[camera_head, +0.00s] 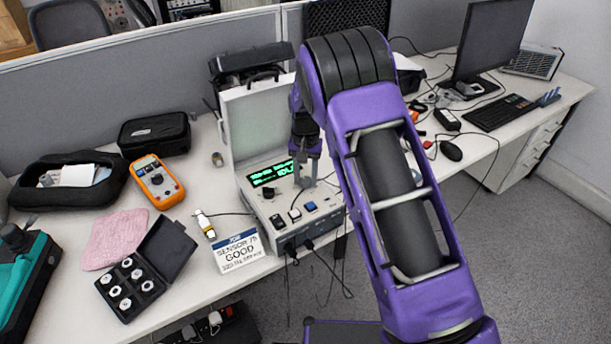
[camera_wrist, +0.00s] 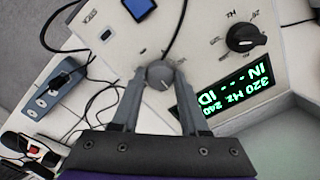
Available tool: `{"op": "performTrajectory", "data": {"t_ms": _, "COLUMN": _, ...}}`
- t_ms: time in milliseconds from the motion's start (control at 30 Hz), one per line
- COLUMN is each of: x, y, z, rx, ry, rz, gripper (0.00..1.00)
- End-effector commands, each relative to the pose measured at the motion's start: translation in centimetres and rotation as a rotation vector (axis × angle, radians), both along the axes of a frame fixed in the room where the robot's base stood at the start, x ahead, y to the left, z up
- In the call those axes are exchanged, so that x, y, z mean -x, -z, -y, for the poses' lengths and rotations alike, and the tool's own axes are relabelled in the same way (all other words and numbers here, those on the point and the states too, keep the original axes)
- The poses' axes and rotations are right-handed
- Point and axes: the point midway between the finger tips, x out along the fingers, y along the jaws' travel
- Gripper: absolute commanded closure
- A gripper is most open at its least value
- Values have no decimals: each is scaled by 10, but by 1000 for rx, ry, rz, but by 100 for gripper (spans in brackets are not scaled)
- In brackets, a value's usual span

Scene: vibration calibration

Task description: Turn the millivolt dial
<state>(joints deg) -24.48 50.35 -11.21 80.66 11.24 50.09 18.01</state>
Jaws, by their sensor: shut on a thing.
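The calibrator box (camera_head: 258,210) stands on the desk with its lid raised, and its green display (camera_head: 271,174) is lit. My gripper (camera_head: 306,181) reaches down to the panel right of the display. In the wrist view my gripper (camera_wrist: 158,78) has its two fingers on either side of a small round grey knob (camera_wrist: 159,73), shut on it. A larger black dial (camera_wrist: 243,36) with markings around it sits apart from the fingers; it also shows in the head view (camera_head: 267,192). I cannot read which one is marked millivolt. The display (camera_wrist: 235,90) reads 320 Hz.
A sensor sign (camera_head: 240,250), an orange multimeter (camera_head: 158,182) and an open black case of fittings (camera_head: 165,250) lie left of the box. A monitor (camera_head: 488,40) and keyboard (camera_head: 500,112) stand at right.

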Motion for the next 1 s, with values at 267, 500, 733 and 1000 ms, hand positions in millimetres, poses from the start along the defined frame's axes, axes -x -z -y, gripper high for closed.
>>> {"op": "performTrajectory", "data": {"t_ms": 267, "x": -1, "y": -1, "z": 0, "rx": -1, "ry": 114, "rz": 1, "gripper": 100}}
{"op": "performTrajectory", "data": {"t_ms": 500, "x": -1, "y": -1, "z": 0, "rx": -1, "ry": 146, "rz": 2, "gripper": 100}}
{"op": "performTrajectory", "data": {"t_ms": 733, "x": -1, "y": -1, "z": 0, "rx": -1, "ry": 147, "rz": 2, "gripper": 100}}
{"op": "performTrajectory", "data": {"t_ms": 1000, "x": -1, "y": -1, "z": 0, "rx": -1, "ry": 146, "rz": 1, "gripper": 29}}
